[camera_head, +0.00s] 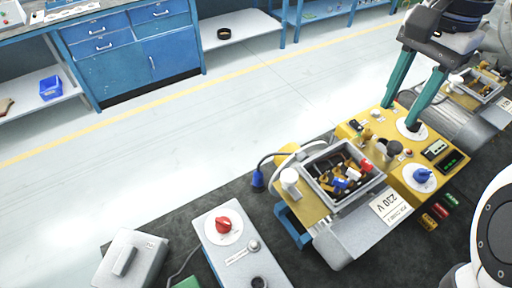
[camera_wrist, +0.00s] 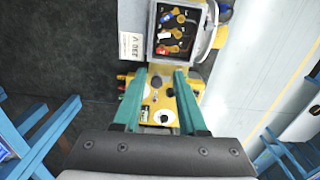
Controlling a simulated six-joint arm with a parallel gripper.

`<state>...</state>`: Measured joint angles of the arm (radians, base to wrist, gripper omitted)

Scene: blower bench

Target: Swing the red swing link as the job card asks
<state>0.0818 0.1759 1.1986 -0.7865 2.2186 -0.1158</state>
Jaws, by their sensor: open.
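The red swing link (camera_head: 366,165) sits inside the open grey terminal box (camera_head: 312,180), near its right end. It also shows in the wrist view (camera_wrist: 175,49), in the box's lower part. A white link (camera_head: 353,174) and a blue link (camera_head: 340,183) are beside it. The job card (camera_head: 390,207), a white plate reading 230 V, lies in front of the box. In the wrist view it is upside down (camera_wrist: 131,45). My gripper (camera_head: 400,115) has two teal fingers, apart and empty, above the yellow panel beyond the box. They point toward the box in the wrist view (camera_wrist: 160,72).
The yellow panel carries a blue knob (camera_head: 422,175), a black knob (camera_head: 394,147) and small displays. A grey control box with a red knob (camera_head: 223,224) stands at the front left. The dark mat at left is partly clear.

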